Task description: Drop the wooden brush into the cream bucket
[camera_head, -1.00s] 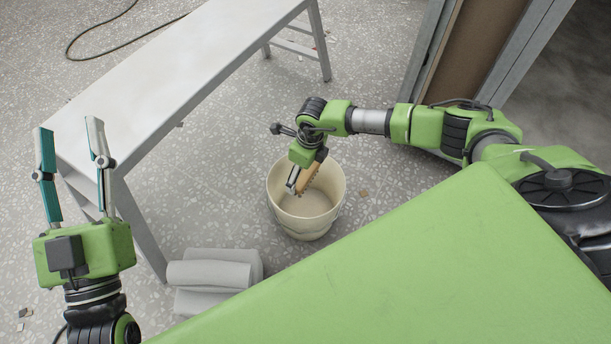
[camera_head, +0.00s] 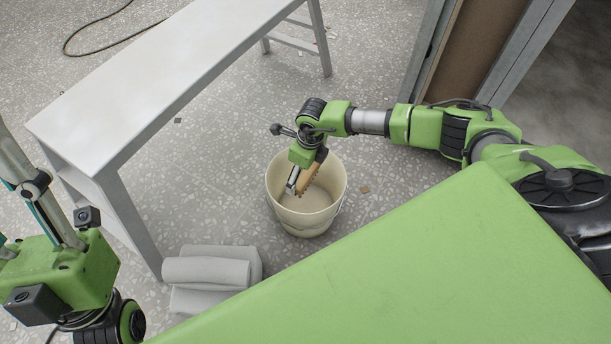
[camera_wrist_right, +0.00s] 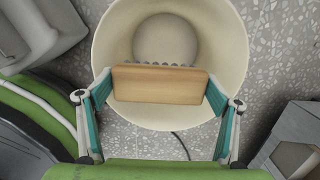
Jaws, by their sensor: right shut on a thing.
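My right gripper (camera_head: 298,182) is shut on the wooden brush (camera_head: 311,178), over the mouth of the cream bucket (camera_head: 303,222). In the right wrist view, the fingers of the right gripper (camera_wrist_right: 160,88) pinch the two ends of the tan brush block (camera_wrist_right: 160,86). Dark bristles show along its far edge. The bucket (camera_wrist_right: 235,45) is open beneath it, and the brush hides part of its near side. The bucket stands upright on the floor. My left gripper (camera_head: 20,220) is at the left edge, empty, its fingers spread and partly out of view.
A long white bench (camera_head: 150,80) stands to the left of the bucket. Grey-white rolls (camera_head: 208,270) lie on the floor at the bucket's lower left. A dark hose (camera_head: 100,45) lies behind the bench. Speckled floor (camera_head: 380,60) is free behind the bucket.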

